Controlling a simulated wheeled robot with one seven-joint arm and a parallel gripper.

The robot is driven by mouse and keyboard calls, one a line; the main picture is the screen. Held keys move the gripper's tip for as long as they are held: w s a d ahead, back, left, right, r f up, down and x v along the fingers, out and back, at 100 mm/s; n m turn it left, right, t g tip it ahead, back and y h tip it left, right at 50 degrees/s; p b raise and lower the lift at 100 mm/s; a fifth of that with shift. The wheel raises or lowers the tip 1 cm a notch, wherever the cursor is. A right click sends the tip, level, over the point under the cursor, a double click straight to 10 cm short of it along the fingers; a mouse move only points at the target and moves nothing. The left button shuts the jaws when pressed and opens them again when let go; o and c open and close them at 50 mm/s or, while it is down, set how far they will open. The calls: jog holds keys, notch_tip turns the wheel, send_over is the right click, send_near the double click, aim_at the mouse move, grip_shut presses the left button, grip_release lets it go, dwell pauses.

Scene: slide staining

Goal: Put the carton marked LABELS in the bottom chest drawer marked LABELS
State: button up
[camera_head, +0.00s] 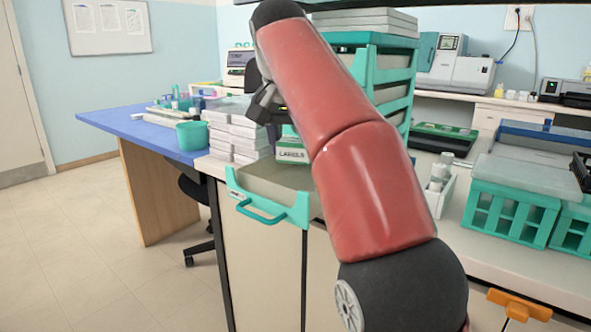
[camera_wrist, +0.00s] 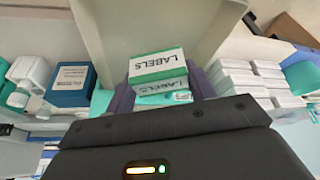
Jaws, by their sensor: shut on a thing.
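The white-and-green carton marked LABELS (camera_head: 291,153) is at my gripper (camera_head: 276,130), above or at the back of a pulled-out drawer; I cannot tell whether it touches the drawer floor. In the wrist view the carton (camera_wrist: 158,66) sits between the dark purple fingers of my gripper (camera_wrist: 160,92), which are shut on it. A second printed patch nearer the palm is partly hidden. The open drawer (camera_head: 267,208) has a teal front with a loop handle and a pale inside. It is low in the teal chest (camera_head: 398,75), which my arm partly covers.
Stacks of white boxes (camera_head: 232,135) stand close left of the drawer. A blue table (camera_head: 135,130) with a teal bin (camera_head: 192,135) is farther left. Bottles in a white holder (camera_head: 440,180) and teal racks (camera_head: 512,205) stand on the right. The floor at left is clear.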

aim_at(293, 163)
jog(key=shift+f+b, duration=0.6)
jog(key=shift+f, duration=2.2)
jog(key=shift+w+d+f, duration=0.1)
jog(key=shift+w+d, duration=0.05)
jog(key=shift+f, duration=0.15)
jog(key=o, duration=1)
